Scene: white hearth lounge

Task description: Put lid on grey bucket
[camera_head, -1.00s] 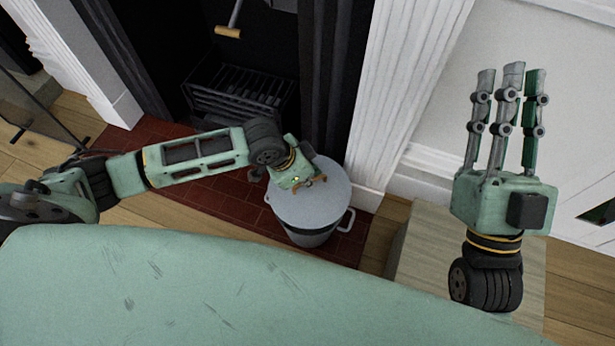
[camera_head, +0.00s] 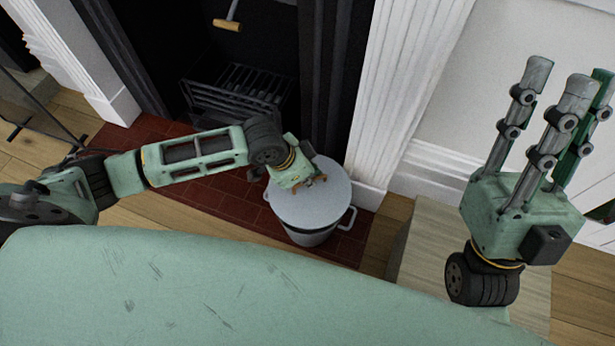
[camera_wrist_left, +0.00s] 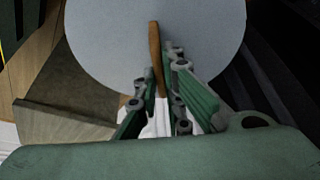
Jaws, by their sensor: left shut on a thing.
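The round grey lid (camera_head: 330,200) lies over the top of the grey bucket (camera_head: 312,238), whose side handle shows at the right. I cannot tell whether the lid rests on the rim or is slightly above it. My left gripper (camera_head: 312,184) is shut on the lid's brown handle. In the left wrist view its fingers (camera_wrist_left: 165,85) close on the brown handle (camera_wrist_left: 155,45) on the pale lid (camera_wrist_left: 205,35). The bucket's rim is mostly hidden under the lid. My right gripper (camera_head: 572,85) is open and empty, raised at the right with its fingers pointing up.
The bucket stands on red hearth tiles (camera_head: 225,200) before a dark fireplace with a black grate (camera_head: 235,95). A white pillar (camera_head: 405,85) rises behind it. A pale wooden block (camera_head: 425,245) is close on its right. A fire screen (camera_head: 35,110) is at the left.

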